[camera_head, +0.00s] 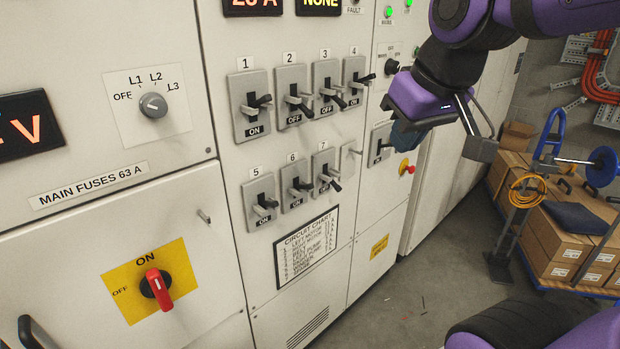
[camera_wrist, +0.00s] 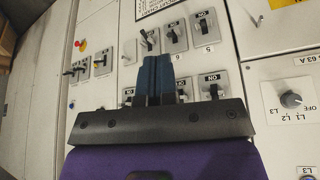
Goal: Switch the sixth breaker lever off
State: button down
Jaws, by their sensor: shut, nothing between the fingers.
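The sixth breaker (camera_head: 296,186) is a grey plate with a dark lever in the lower row of the panel, between breaker 5 (camera_head: 260,200) and breaker 7 (camera_head: 325,171). Its label reads ON. In the wrist view, which is upside down, the sixth breaker (camera_wrist: 175,34) shows above and right of the fingertips. My gripper (camera_head: 406,140) is to the right of the breakers in the head view, apart from the sixth. Its blue fingers (camera_wrist: 157,68) are shut together and empty in the wrist view. They hide part of the panel there.
Breakers 1 (camera_head: 251,104), 2 (camera_head: 293,92), 3 (camera_head: 327,88) and 4 (camera_head: 356,82) form the upper row. A circuit chart (camera_head: 306,246) hangs below. A red main switch (camera_head: 157,283) is at lower left. Boxes on a blue cart (camera_head: 560,284) stand at right; the floor between is mostly clear.

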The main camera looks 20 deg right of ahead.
aim_at(310, 185)
jog(key=w+f+n+g+y, duration=0.1)
jog(key=w+f+n, duration=0.2)
jog(key=w, duration=2.1)
jog(key=shift+w+d+f, duration=0.15)
jog(key=shift+f, duration=0.05)
jog(key=x, duration=2)
jog(key=shift+s+a, duration=0.25)
jog(key=shift+a, duration=0.15)
jog(key=shift+d+f+y, duration=0.1)
jog(key=shift+f+y, duration=0.05)
jog(key=shift+y, duration=0.15)
jog(key=shift+s, duration=0.15)
